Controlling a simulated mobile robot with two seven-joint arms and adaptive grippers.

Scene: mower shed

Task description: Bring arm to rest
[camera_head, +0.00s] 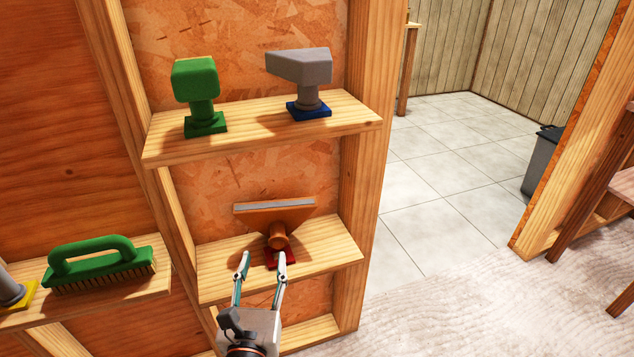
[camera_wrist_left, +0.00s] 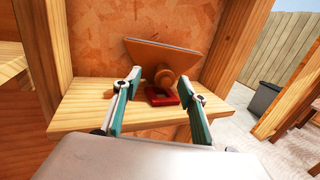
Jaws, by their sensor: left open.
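My left gripper (camera_head: 264,262) is open and empty, with its fingers pointing at the lower shelf (camera_head: 325,248). It also shows in the left wrist view (camera_wrist_left: 158,104), its two fingers spread apart. Beyond the fingertips an orange-brown tool with a wide flat head and a round handle (camera_head: 277,236) stands on a red base (camera_head: 290,261) on that shelf. In the left wrist view the tool (camera_wrist_left: 165,60) and the red base (camera_wrist_left: 159,98) show past and between the fingers. The fingers look apart from the tool. My right gripper is in neither view.
The upper shelf (camera_head: 250,123) holds a green tool (camera_head: 196,90) and a grey tool (camera_head: 301,72). A green brush (camera_head: 97,263) lies on a shelf at the left. Wooden posts frame the shelves. A dark bin (camera_head: 543,160) stands at the right; the tiled floor (camera_head: 440,170) is open.

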